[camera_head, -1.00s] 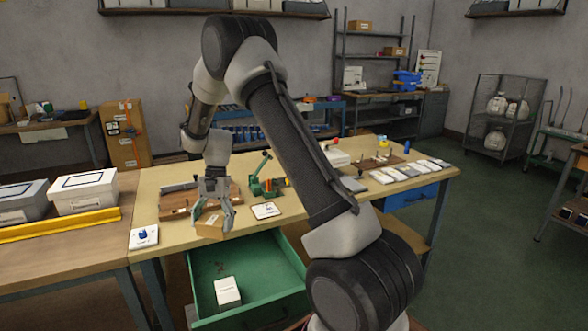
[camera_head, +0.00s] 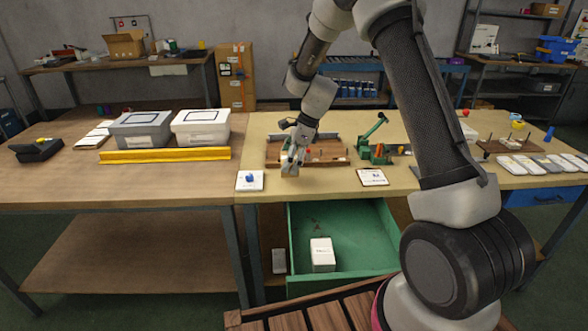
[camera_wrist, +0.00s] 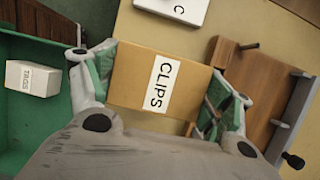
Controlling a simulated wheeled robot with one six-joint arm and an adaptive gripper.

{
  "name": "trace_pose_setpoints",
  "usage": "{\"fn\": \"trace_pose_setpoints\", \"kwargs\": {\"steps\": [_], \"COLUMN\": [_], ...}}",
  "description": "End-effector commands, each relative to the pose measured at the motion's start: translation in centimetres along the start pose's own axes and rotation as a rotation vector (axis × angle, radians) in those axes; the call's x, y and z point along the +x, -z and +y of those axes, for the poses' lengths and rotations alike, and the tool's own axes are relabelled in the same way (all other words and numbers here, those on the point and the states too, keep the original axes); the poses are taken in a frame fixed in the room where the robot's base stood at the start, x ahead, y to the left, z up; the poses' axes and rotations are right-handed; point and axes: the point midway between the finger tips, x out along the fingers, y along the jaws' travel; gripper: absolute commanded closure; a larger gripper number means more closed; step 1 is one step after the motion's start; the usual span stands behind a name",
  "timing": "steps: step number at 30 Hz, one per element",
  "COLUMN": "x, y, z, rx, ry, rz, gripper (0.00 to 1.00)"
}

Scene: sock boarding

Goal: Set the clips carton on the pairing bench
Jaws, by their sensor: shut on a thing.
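The clips carton (camera_wrist: 134,76) is a brown box with a white label reading CLIPS, seen close in the wrist view. My gripper (camera_head: 291,165) is shut on it, with a finger on either side of the box in the wrist view (camera_wrist: 160,80). In the head view the carton is small and largely hidden by the fingers. It is over the front part of the pale bench (camera_head: 320,186), before a wooden board; I cannot tell whether it touches the top. No label in view marks which bench is the pairing bench.
Below the pale bench a green drawer (camera_head: 352,262) stands open with a white tags box (camera_head: 322,254) inside. Cards (camera_head: 249,181) (camera_head: 372,177) lie either side of the gripper. The brown bench (camera_head: 90,180) at left holds lidded boxes (camera_head: 200,128) behind a yellow bar (camera_head: 165,155); its front is clear.

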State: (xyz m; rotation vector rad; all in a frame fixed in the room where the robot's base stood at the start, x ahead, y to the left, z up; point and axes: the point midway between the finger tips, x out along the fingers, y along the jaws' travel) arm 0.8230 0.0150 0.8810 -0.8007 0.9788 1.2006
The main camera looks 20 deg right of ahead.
Motion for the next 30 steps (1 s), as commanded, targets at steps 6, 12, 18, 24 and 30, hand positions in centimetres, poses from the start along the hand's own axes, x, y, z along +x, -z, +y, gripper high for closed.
{"fn": "trace_pose_setpoints", "kwargs": {"steps": [6, 12, 18, 24, 30], "x": [2.3, 3.6, 3.7, 3.8, 3.8], "y": [1.0, 1.5, 1.6, 1.6, 1.6], "z": [0.0, 0.0, 0.0, 0.0, 0.0], "rx": [0.001, -0.002, -0.002, -0.002, -0.002], "ry": [-0.002, 0.001, 0.001, 0.001, 0.001], "rz": [0.001, 0.000, 0.000, 0.000, 0.000], "gripper": [0.48, 0.48, 0.48, 0.00, 0.00]}}
